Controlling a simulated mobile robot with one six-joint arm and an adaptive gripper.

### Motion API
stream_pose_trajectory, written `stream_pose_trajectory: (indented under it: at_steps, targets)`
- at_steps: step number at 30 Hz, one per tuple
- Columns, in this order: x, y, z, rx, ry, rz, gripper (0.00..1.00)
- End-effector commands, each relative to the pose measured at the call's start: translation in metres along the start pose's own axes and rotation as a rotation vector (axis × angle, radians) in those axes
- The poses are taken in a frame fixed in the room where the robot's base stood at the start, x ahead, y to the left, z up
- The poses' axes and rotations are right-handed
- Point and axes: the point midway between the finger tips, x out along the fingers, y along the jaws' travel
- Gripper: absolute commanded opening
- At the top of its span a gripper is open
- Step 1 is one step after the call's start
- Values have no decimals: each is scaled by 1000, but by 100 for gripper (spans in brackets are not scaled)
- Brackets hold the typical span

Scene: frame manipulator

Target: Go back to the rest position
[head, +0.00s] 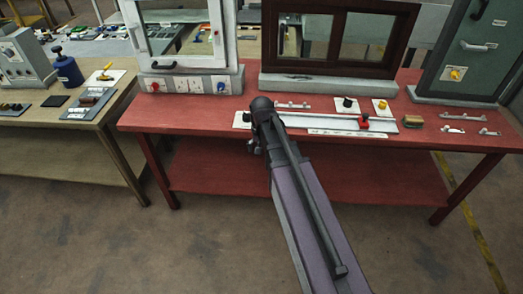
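My arm (310,215) reaches from the bottom right up to the front edge of a red table (190,116). Its dark far end stands in front of a long pale rail panel on the tabletop and hides part of it. My gripper (254,146) shows only as a small dark shape at the left of the arm's end, by the table's front edge. Its fingers are too small and too covered to tell whether they are open or shut. I see nothing clearly held in it.
The rail panel (390,126) carries a red knob (364,122). Behind stand a white-framed window (180,35), a dark brown sliding window (335,35) and a green cabinet (468,50). A brush-like block (412,121) and small handles lie right. A wooden table (90,130) stands left. Floor in front is clear.

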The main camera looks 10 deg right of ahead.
Motion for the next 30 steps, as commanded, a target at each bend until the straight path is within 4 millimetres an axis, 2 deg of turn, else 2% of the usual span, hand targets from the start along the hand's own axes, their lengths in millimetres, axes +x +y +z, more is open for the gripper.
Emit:
stream_pose_trajectory:
  at_steps: [5,8,18,21,24,30]
  targets:
    - [0,2,2,-3,0,0,98]
    - [0,5,12,-25,-1,1,98]
    - [-1,26,86,-214,-7,11,98]
    - [-1,30,101,-262,-9,14,98]
    - [-1,33,108,-289,-10,15,98]
    - [-1,32,108,-298,-10,15,98]
